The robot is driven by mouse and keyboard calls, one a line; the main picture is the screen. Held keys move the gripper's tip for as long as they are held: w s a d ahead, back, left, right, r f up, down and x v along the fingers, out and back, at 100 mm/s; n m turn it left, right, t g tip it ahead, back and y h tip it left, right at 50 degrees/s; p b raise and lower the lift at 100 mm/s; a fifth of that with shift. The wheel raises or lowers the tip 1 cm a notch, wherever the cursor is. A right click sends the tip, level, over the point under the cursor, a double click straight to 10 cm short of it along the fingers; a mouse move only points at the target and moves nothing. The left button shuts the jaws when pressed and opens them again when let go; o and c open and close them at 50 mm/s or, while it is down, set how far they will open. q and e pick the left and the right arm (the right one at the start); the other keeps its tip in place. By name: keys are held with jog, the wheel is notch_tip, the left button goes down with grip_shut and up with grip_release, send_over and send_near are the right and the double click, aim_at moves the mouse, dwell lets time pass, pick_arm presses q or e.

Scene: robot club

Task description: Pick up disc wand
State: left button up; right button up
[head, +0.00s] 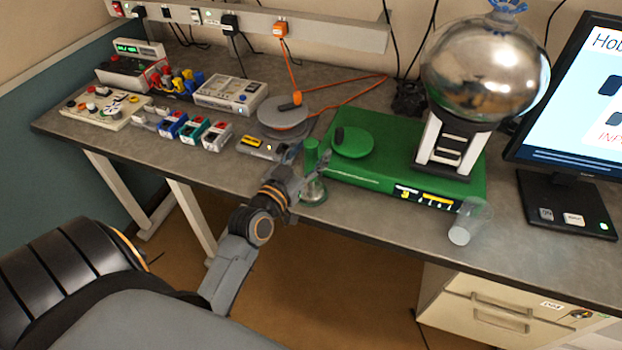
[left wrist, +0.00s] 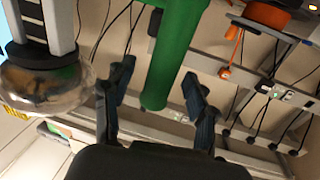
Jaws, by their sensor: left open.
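A green upright rod (head: 312,155), which looks like the wand's handle, stands in a clear holder with a green base (head: 314,193) at the table's front edge. In the left wrist view, which is turned over, the green rod (left wrist: 172,55) comes from the top and its end lies between my fingers. My left gripper (head: 310,170) is at the rod, and it also shows in the left wrist view (left wrist: 158,100). Its fingers are open, one on each side, with gaps visible. The wand's lower part is partly hidden by the gripper. My right gripper is not seen.
A green box (head: 385,185) with a green disc (head: 352,142) and a silver sphere (head: 485,68) stands right of the rod. A clear cup (head: 467,222) is near the front edge. A grey disc (head: 284,117) and small devices (head: 203,134) are left. A monitor (head: 575,100) is far right.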

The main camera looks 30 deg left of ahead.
pick_arm(q)
jog(key=shift+w, duration=0.4)
jog(key=shift+s, duration=0.1)
jog(key=shift+c, duration=0.6)
grip_shut()
jog(key=shift+r, duration=0.1)
